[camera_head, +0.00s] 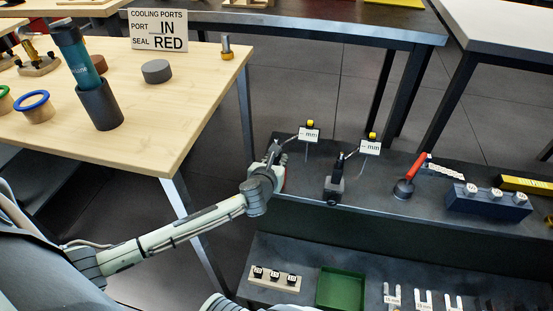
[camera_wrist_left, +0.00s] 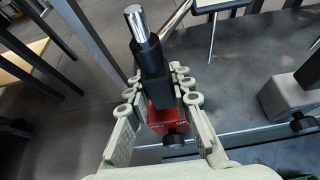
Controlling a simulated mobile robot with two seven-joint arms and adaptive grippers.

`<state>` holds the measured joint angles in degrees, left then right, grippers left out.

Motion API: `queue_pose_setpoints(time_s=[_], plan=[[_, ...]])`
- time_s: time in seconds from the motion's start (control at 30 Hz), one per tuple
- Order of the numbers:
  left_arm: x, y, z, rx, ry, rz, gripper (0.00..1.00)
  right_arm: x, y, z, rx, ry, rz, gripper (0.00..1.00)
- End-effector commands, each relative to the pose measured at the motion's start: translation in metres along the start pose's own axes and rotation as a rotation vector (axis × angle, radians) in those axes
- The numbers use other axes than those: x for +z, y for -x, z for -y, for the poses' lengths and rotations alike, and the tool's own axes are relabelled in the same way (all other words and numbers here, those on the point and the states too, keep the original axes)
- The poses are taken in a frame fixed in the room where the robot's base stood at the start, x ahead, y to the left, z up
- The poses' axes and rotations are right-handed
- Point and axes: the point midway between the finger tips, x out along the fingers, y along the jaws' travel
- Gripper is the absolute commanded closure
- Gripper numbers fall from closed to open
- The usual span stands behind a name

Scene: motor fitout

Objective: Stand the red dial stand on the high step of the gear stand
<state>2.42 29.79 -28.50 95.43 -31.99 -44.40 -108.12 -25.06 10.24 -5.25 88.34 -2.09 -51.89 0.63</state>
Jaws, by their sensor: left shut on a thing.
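My left gripper (camera_head: 274,162) is at the left end of the dark shelf, seen from behind in the head view. A black upright (camera_wrist_left: 152,68) with a silver post rises from that base. In the head view only a sliver of red shows beside the gripper. I cannot tell whether the base touches the shelf. I cannot make out a stepped gear stand for certain. My right gripper does not show.
A second dial stand (camera_head: 335,186) with a dark column stands to the right on the shelf (camera_head: 300,207). A red-handled tool (camera_head: 410,178) and a blue block (camera_head: 487,204) stand further right. A green tray (camera_head: 340,289) lies below. A wooden table (camera_head: 170,110) is at left.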

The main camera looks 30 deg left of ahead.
Motion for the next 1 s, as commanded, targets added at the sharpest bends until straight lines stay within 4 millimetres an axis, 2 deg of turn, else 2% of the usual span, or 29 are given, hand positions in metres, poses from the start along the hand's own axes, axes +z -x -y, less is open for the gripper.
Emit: queue_pose_setpoints(time_s=[0.03, 0.37, 0.4, 0.6, 0.87, 1.0], plan=[[0.004, -0.001, 0.001, -0.002, 0.001, 0.008, 1.0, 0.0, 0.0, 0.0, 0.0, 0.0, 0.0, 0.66], [0.0, -0.002, 0.001, -0.002, 0.002, 0.008, 1.0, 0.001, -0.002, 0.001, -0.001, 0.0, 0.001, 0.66], [0.0, -0.002, 0.001, -0.002, 0.002, 0.008, 0.78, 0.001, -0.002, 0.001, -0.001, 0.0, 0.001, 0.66], [-0.002, -0.002, 0.0, -0.001, 0.001, 0.004, 0.55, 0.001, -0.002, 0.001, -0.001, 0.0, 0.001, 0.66], [-0.008, -0.002, 0.0, 0.001, -0.001, -0.006, 0.55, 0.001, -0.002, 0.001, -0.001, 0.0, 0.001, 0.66], [-0.007, 0.007, -0.001, 0.001, -0.002, -0.004, 0.55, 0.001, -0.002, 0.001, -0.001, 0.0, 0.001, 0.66]])
